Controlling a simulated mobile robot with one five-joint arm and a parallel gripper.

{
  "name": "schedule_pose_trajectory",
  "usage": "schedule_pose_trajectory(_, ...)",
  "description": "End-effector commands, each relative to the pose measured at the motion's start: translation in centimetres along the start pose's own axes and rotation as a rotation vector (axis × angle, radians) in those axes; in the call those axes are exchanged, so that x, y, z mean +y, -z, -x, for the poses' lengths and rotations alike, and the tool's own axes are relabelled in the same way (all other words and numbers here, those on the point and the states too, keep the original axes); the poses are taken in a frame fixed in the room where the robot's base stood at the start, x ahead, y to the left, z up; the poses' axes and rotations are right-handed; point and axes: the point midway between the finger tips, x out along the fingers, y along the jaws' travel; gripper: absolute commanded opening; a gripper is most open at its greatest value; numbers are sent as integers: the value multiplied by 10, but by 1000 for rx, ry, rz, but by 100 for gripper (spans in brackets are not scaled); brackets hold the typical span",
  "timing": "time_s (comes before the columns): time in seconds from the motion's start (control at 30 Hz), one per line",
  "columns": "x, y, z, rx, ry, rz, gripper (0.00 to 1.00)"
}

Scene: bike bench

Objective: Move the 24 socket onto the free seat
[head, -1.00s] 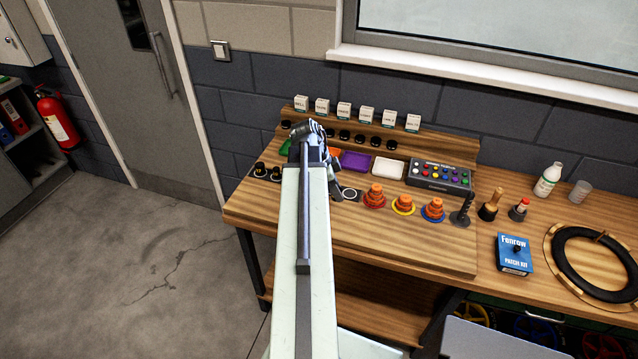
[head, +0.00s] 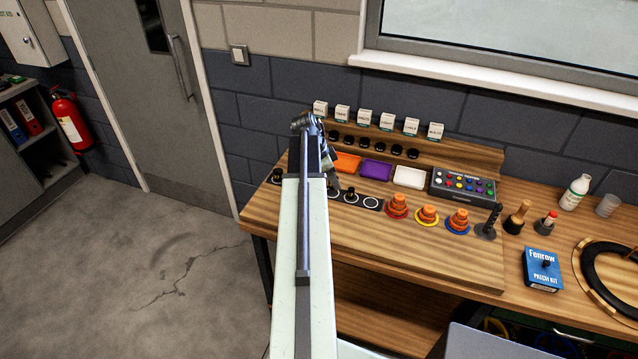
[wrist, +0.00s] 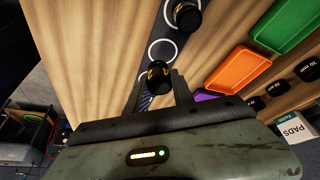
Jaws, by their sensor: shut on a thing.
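My gripper (wrist: 160,84) is shut on a black socket with gold marks (wrist: 157,72); I cannot read its size. In the head view, my gripper (head: 336,178) is over the right part of the dark socket strip (head: 361,199), partly hidden by my arm. The held socket shows there as a small dark shape (head: 350,193); I cannot tell whether it touches the strip. An empty white-ringed seat (wrist: 162,50) lies beside it in the wrist view, then another seated black socket (wrist: 184,15). A socket (head: 277,176) stands at the left end.
Behind the strip are orange (head: 347,163), purple (head: 376,169) and white (head: 410,177) trays. Orange stacked pieces on coloured rings (head: 397,206) stand to the right. A button box (head: 463,185) is farther right. The bench front (head: 420,255) is clear.

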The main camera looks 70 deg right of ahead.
Motion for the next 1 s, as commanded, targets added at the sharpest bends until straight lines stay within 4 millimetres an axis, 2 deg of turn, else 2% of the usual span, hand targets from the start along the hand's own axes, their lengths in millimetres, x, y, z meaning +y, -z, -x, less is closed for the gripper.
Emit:
schedule_pose_trajectory(0.07,-10,4,-3,0,-1,-1,0)
schedule_pose_trajectory(0.27,-11,0,-5,0,1,5,0)
schedule_pose_trajectory(0.5,-11,-13,-39,0,1,3,0)
schedule_pose_trajectory(0.7,-12,-16,-33,0,4,10,0)
schedule_pose_trajectory(0.87,-12,-18,-37,0,4,11,0)
schedule_pose_trajectory(0.9,-12,-18,-35,0,4,11,37)
schedule_pose_trajectory(0.97,-12,-18,-35,0,4,11,51)
schedule_pose_trajectory(1.0,-12,-18,-35,0,4,10,51)
